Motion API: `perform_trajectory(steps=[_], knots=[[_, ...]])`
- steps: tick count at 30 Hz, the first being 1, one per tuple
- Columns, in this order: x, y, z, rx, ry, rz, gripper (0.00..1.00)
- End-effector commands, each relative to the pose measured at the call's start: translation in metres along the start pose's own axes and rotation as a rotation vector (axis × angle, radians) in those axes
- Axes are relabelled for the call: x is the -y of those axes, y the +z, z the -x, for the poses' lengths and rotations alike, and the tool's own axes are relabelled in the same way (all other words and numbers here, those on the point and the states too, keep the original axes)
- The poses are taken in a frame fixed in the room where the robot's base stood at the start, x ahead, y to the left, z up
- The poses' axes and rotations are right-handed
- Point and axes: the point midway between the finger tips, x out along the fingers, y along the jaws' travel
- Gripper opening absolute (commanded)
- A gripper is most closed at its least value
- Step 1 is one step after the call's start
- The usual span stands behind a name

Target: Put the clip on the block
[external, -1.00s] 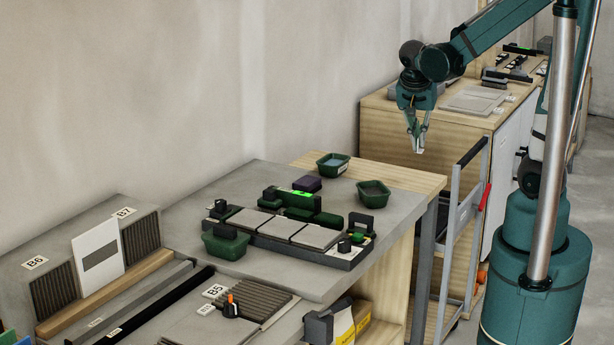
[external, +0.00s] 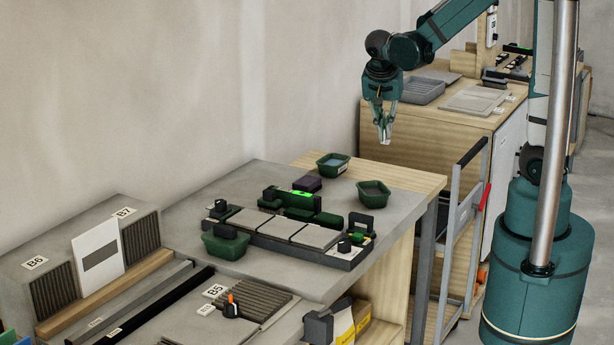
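My gripper (external: 384,132) hangs in the air above and behind the work table's far right end, pointing down. Its fingers are closed together on a small pale piece (external: 385,136), which looks like the clip, though its shape is too small to make out. On the table a dark tray (external: 338,260) holds a row of grey tiles (external: 281,228). Behind the tiles stands a dark green block-like device (external: 275,197) with a bright green display. A small dark purple block (external: 307,184) lies behind it. I cannot tell which of these is the task's block.
Green bins stand at the tray's left (external: 226,244), at the back (external: 332,165) and at the right (external: 374,193). A grey cart frame (external: 465,215) stands right of the table. A wooden bench (external: 420,138) is behind. The air around my gripper is clear.

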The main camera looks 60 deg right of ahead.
Motion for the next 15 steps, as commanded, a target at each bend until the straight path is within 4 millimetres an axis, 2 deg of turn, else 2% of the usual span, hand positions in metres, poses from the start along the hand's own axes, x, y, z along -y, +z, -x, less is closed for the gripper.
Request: perform_trajectory(steps=[3,15], knots=[[0.026,0.006,0.011,0.000,-0.008,0.018,0.00],[0.103,0.040,0.034,0.000,-0.029,0.067,0.00]])
